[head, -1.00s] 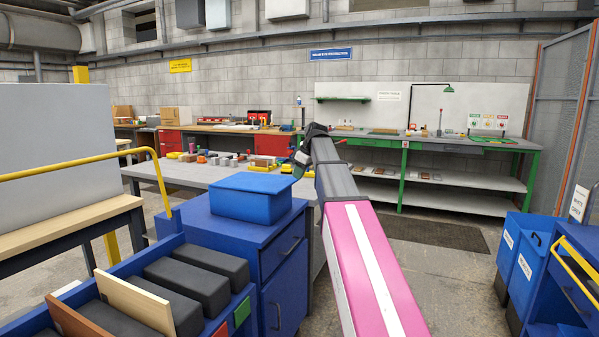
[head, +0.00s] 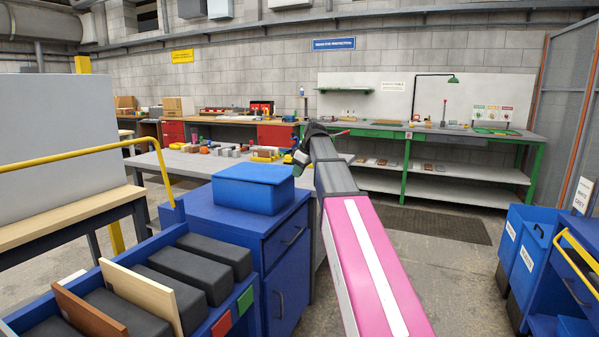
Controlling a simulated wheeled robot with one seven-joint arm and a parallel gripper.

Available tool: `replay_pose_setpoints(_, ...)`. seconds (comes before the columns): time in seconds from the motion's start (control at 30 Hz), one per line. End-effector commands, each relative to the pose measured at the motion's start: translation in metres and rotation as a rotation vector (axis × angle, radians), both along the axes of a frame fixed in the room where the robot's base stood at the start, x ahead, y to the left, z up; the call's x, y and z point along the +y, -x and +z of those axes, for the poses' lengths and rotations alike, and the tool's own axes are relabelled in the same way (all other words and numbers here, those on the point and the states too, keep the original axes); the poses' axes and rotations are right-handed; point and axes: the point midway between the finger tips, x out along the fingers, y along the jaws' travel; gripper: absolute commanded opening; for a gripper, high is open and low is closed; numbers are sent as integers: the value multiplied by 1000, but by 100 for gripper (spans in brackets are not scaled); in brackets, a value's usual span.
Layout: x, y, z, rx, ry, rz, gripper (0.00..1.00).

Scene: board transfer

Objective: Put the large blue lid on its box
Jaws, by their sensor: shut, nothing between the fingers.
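A blue box (head: 254,189) stands on top of a blue cabinet (head: 215,221), left of my arm in the head view. Its top looks like a flat lighter-blue surface with a rim; I cannot tell whether this is a separate lid. No other large blue lid is clearly visible. My gripper (head: 299,158) is at the far end of my pink and grey arm, small and dark, beyond the box and near the right end of a grey worktable (head: 170,165). It is shut and looks empty. My arm partly hides what is behind it.
Several small coloured items lie on the grey worktable. A blue rack (head: 245,300) with dark blocks and boards is at the front left, beside a yellow rail (head: 90,153). Blue bins (head: 525,245) stand at the right. The floor (head: 440,265) between is clear.

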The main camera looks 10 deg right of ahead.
Motion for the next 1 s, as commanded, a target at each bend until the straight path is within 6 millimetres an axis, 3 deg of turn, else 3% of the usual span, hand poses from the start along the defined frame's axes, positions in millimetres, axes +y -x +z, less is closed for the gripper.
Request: replay_pose_setpoints(1.0, 33, -22, 0, 0, 0, 0, 0)
